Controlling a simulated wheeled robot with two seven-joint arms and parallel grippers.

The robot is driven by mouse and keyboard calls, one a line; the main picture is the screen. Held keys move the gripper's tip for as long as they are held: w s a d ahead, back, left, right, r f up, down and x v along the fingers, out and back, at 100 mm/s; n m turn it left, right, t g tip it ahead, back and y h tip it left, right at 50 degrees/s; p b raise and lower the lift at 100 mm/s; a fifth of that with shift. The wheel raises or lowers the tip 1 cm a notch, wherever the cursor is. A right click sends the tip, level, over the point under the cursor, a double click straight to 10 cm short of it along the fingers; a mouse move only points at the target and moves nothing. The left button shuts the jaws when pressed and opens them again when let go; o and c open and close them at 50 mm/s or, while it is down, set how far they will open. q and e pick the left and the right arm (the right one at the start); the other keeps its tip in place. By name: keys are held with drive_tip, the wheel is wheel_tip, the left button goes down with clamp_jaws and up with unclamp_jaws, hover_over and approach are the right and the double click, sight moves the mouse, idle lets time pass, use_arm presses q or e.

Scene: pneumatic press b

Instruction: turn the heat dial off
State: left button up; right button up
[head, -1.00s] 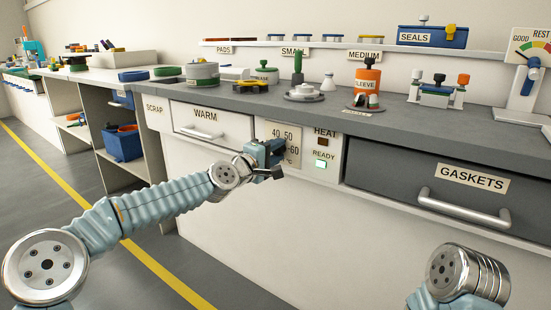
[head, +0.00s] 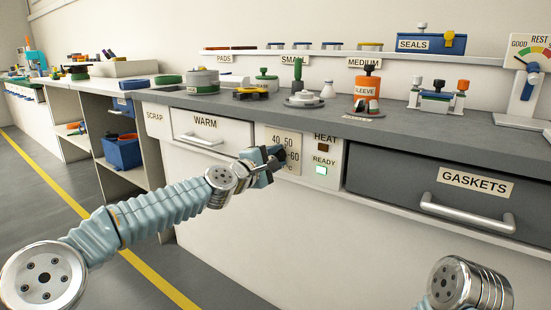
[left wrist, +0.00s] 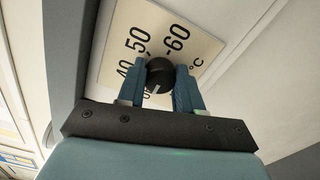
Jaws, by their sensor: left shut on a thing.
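The heat dial is a round black knob (left wrist: 160,75) on a cream plate (left wrist: 190,45) marked 40, 50, 60 and °C. My left gripper (left wrist: 160,84) has its two blue fingers on either side of the knob and is shut on it. A white line on the knob points down in the left wrist view, away from the 50 and 60. Lettering below the knob is mostly hidden by the fingers. In the head view my left gripper (head: 279,158) covers most of the dial. My right gripper is out of view.
Beside the dial are a dark HEAT lamp (head: 323,147) and a lit READY lamp (head: 321,170). The WARM drawer (head: 211,132) is left of it and the GASKETS drawer (head: 440,180) right, both closed. Parts stand on the grey counter above.

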use_arm(q)
drive_tip(key=o, duration=1)
drive_tip(key=shift+b+v, duration=2.15)
drive_tip(key=shift+v, duration=4.7)
